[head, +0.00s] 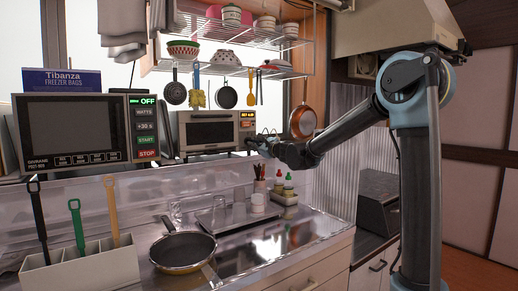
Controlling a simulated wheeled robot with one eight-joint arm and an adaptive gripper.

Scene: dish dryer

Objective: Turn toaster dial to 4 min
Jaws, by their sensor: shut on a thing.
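The toaster (208,133) is a small oven with a dark glass door and a control panel on its right side. It stands on the ledge at the back, right of the microwave. A small lit display (247,115) glows yellow at the top of the panel; its text is too small to read surely. My gripper (254,143) comes in from the right, at the lower part of the panel, and is shut on the dial. The dial itself is hidden by the fingers, so its pointer cannot be seen.
The microwave (72,130) reads OFF. Ladles and pans, including a copper pan (302,122), hang under the wire rack (250,66). Below my gripper stand sauce bottles (283,184). A frying pan (183,250) sits on the counter, with tall utensils in a holder (80,272) at left.

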